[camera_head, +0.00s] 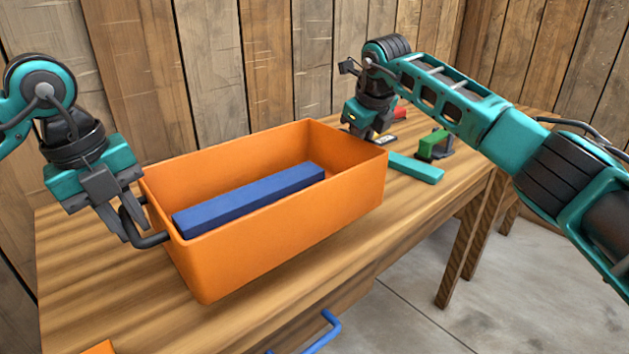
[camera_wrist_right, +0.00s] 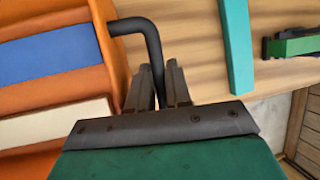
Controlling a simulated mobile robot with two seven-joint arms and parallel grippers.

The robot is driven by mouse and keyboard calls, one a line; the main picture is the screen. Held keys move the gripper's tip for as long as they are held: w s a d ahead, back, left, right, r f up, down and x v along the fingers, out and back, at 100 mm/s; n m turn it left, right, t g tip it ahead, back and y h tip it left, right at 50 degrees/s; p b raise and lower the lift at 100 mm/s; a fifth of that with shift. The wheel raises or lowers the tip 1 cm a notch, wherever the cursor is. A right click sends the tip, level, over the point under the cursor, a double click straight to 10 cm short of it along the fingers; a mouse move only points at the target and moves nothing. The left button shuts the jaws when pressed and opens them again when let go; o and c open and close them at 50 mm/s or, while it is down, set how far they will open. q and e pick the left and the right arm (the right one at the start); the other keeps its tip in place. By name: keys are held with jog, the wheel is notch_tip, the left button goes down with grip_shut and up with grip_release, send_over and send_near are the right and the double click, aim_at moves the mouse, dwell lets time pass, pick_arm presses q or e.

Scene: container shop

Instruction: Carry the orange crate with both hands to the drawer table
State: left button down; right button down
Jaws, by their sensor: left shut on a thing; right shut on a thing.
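The orange crate (camera_head: 285,235) is in the middle of the head view, over the wooden table (camera_head: 75,270); I cannot tell whether its base touches the top. A long blue bar (camera_head: 250,198) lies inside it, also visible in the right wrist view (camera_wrist_right: 45,55). My left gripper (camera_head: 124,222) is shut on the crate's dark left handle (camera_head: 150,240). My right gripper (camera_wrist_right: 163,95) is shut on the dark right handle (camera_wrist_right: 145,30) at the other end. In the head view, the crate hides the right fingertips. A cream bar (camera_wrist_right: 55,125) shows in the crate in the right wrist view only.
A teal bar (camera_head: 416,168), a green object (camera_head: 435,146) and a red object (camera_head: 399,113) lie on the table right of the crate. A blue drawer handle (camera_head: 322,335) sticks out at the table's front. Plank walls stand behind; open floor is at the lower right.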

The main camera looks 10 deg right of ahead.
jog(key=shift+r, duration=0.15)
pick_arm(q)
jog(key=shift+f, duration=0.15)
pick_arm(e)
jog(key=shift+f, duration=0.25)
